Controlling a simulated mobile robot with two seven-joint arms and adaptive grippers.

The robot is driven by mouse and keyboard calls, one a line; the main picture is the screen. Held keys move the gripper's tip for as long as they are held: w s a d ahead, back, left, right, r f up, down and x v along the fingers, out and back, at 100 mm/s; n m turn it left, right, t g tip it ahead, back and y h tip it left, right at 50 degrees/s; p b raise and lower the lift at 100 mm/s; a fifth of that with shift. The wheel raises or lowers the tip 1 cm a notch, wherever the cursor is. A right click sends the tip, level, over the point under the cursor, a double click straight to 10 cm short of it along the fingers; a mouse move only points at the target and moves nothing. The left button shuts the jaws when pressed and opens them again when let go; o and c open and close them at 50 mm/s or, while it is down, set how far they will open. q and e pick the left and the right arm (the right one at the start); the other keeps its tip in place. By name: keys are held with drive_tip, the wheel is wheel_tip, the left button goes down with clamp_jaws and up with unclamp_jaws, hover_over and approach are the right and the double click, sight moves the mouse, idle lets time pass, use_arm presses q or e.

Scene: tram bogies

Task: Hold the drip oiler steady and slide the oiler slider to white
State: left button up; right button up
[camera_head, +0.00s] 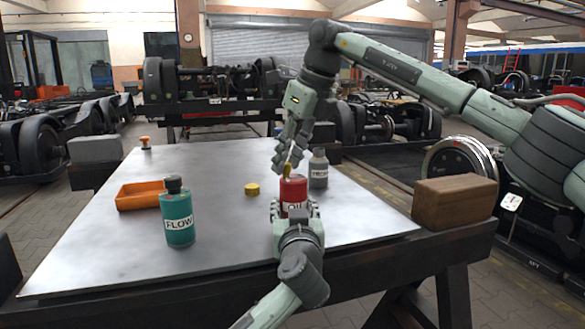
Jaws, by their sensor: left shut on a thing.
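The drip oiler is a red can (293,188) labelled "OIL", standing upright near the table's front right. My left gripper (294,207) is low at its front, with its fingers shut around the lower part of the can. My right gripper (285,165) reaches down from above, its fingertips at the can's top beside a small yellowish part. That part may be the oiler slider, but the fingers largely cover it. I cannot tell whether the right fingers are shut on it. No white mark for the slider can be made out.
On the grey metal table (110,235) stand a teal "FLOW" bottle (178,215), an orange tray (139,196), a yellow round piece (252,189), a grey bottle (318,169) just right of the oiler and a small orange-topped knob (145,142). A brown block (454,202) sits at right.

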drive_tip(key=shift+o, duration=0.4)
drive_tip(key=shift+d+r, duration=0.15)
drive_tip(key=shift+r, duration=0.1)
drive_tip(key=v, duration=1.1)
drive_tip(key=shift+r, duration=0.2)
drive_tip(key=shift+s, duration=0.15)
use_arm(q)
drive_tip(key=o, duration=1.3)
drive_tip(key=shift+o, duration=0.2)
